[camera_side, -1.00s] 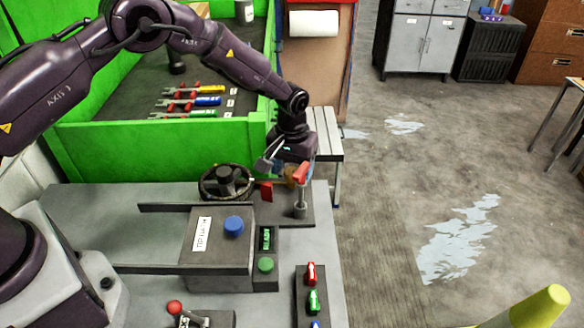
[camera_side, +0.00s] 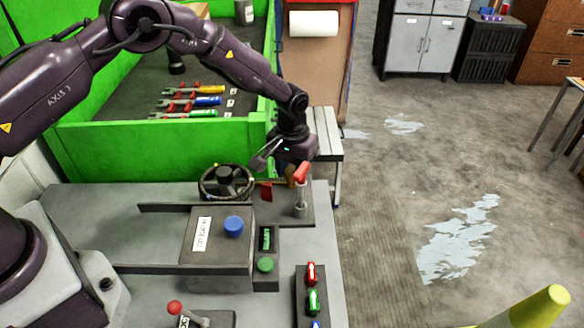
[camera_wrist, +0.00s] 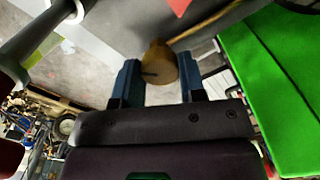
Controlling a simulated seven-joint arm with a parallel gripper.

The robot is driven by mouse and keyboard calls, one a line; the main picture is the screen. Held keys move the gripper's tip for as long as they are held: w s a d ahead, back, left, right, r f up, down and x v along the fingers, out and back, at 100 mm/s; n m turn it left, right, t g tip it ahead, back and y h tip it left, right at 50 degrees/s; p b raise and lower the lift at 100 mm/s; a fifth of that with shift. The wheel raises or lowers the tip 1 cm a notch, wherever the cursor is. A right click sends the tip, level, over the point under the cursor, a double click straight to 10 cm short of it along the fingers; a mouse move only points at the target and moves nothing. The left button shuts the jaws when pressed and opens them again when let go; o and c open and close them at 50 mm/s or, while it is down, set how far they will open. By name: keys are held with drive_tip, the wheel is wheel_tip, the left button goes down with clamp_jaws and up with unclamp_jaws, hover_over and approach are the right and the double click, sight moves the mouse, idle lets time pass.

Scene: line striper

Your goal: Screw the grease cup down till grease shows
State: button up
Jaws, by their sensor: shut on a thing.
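The grease cup is a brass-brown rounded piece with a dark notch or mark (camera_wrist: 160,65), between my two blue fingertips in the wrist view. In the side view only a small brown part of it (camera_side: 290,171) shows, beside the red-topped lever. My gripper (camera_wrist: 160,80) is shut on the cup, one finger on each side. In the side view my gripper (camera_side: 291,163) reaches down at the far right corner of the machine, and its fingers are mostly hidden. I see no grease; the seat under the cup is hidden.
A red-handled lever (camera_side: 301,174) on a grey post stands close to my gripper. The green bin wall (camera_side: 160,150) rises behind. A blue knob (camera_side: 233,225) and green button (camera_side: 265,265) are nearer.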

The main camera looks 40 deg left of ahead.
sight(292, 171)
drive_tip(key=shift+m, duration=2.5)
drive_tip(key=o, duration=0.9)
drive_tip(key=shift+r, duration=0.15)
wheel_tip(292, 171, up, 13)
drive_tip(key=shift+f, duration=0.1)
